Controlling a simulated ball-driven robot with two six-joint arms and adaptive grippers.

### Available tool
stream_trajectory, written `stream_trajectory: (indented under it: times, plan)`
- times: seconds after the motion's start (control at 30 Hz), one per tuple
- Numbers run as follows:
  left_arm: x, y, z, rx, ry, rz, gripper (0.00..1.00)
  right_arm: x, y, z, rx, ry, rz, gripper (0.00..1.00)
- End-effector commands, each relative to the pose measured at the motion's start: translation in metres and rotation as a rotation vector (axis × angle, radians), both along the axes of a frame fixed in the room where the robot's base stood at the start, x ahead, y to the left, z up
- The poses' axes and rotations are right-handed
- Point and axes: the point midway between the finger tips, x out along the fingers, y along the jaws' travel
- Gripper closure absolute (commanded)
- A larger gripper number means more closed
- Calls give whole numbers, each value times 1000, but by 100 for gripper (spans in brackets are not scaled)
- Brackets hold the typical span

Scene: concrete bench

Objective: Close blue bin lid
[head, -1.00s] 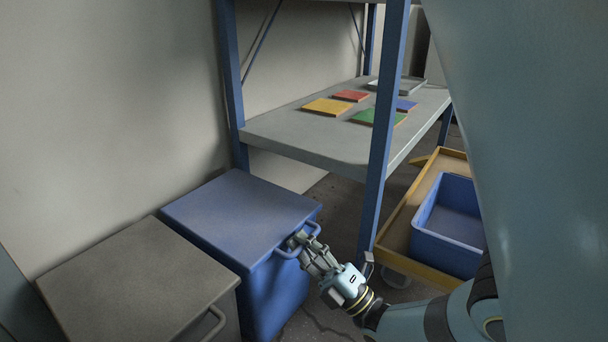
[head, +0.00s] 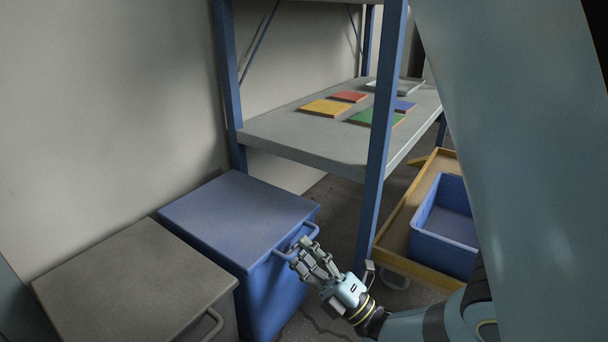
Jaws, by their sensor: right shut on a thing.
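The blue bin (head: 272,295) stands on the floor at the lower middle of the head view. Its blue lid (head: 238,215) lies flat across the top, with no gap that I can make out. A blue loop handle (head: 312,229) sits at the lid's right front edge. My right gripper (head: 302,254) is at this handle, its fingers shut on it and partly covering it. My left gripper is not in view.
A grey bin (head: 130,285) with a handle stands close on the left. A blue shelf post (head: 381,130) rises just right of my right gripper. A yellow-edged cart (head: 405,220) carries an open blue crate (head: 445,240). Coloured panels lie on the grey shelf (head: 290,135).

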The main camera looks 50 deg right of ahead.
Motion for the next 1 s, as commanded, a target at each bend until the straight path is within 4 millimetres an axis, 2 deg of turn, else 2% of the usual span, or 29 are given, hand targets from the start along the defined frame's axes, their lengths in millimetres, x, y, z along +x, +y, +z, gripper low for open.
stream_trajectory:
  times: [0.17, 0.33, 0.5, 0.7, 0.83, 1.0]
  plan:
    - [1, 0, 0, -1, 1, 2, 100, -7, -1, -7, 0, 13, -3, 80]
    - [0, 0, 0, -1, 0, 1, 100, -27, -2, -19, 0, 14, -3, 80]
    - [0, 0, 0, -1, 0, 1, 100, -74, -6, -18, -1, 9, -1, 80]
    - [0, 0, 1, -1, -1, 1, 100, -118, -9, -17, -1, 6, -1, 80]
    - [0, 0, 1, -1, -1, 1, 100, -136, -11, -16, -1, 2, -1, 80]
    - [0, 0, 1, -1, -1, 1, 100, -145, -12, -15, -1, -1, -1, 80]
